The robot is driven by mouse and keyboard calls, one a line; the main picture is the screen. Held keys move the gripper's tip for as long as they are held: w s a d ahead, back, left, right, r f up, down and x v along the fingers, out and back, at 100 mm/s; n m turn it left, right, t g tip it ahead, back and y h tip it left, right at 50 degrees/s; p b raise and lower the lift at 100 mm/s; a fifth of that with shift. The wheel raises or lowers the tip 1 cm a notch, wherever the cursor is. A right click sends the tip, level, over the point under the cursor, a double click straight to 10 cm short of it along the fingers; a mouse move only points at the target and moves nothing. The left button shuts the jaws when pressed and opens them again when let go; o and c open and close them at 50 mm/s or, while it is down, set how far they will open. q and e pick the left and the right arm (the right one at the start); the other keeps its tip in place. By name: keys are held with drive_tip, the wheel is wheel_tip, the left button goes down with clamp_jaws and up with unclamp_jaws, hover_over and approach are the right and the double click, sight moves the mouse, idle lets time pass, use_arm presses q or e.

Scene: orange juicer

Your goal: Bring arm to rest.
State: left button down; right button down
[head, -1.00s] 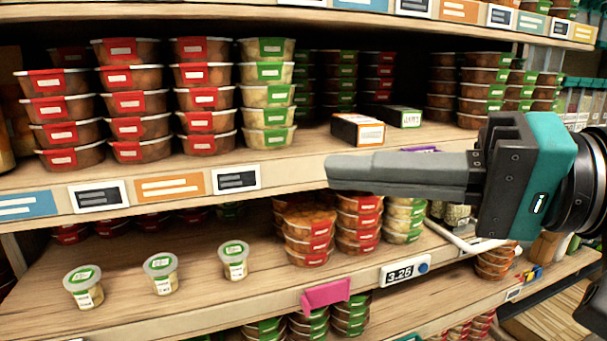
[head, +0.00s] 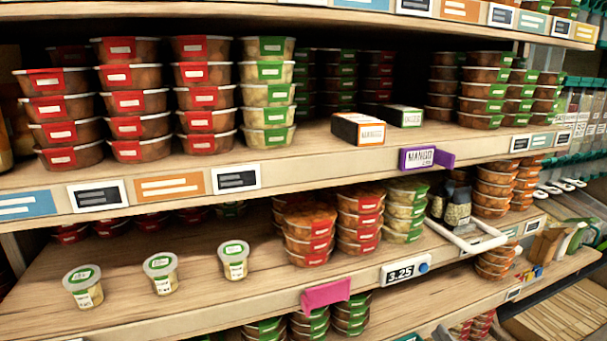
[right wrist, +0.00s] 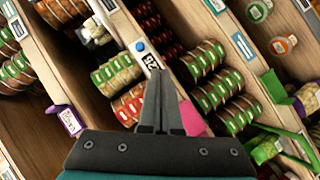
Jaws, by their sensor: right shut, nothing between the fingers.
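My right gripper (right wrist: 162,75) shows in the right wrist view at the lower middle. Its two grey fingers are together and shut, with nothing between them. The fingers point toward the shelves, which look tilted in this view. How far the fingertips are from the shelf edge I cannot tell. In the head view neither arm nor gripper is visible. My left gripper is in neither view.
The head view shows shelves with stacked red-labelled tubs (head: 134,101), green-labelled tubs (head: 268,94), small cups (head: 163,273), a purple Mango tag (head: 424,158), a 3.25 price tag (head: 405,272) and a pink tag (head: 326,294). The space before the shelves looks clear.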

drive_tip(key=s+a+f+m+g+y, duration=0.1)
drive_tip(key=s+a+f+m+g, duration=0.3)
drive_tip(key=s+f, duration=0.5)
drive_tip(key=s+a+f+m+g+y, duration=0.1)
drive_tip(key=s+f+m+g, duration=0.2)
drive_tip(key=s+f+g, duration=0.45)
drive_tip(key=s+f+b, duration=0.1)
drive_tip(key=s+f, duration=0.1)
drive_tip(key=f, duration=1.1)
drive_tip(key=s+f+b, duration=0.1)
drive_tip(key=s+f, duration=0.1)
drive_tip(key=f, duration=1.1)
drive_tip(key=s+d+f+g+b, duration=0.1)
drive_tip(key=s+d+f, duration=0.1)
drive_tip(key=s+f, duration=1.2)
drive_tip(key=shift+s+d, duration=0.4)
drive_tip(key=shift+s, duration=0.25)
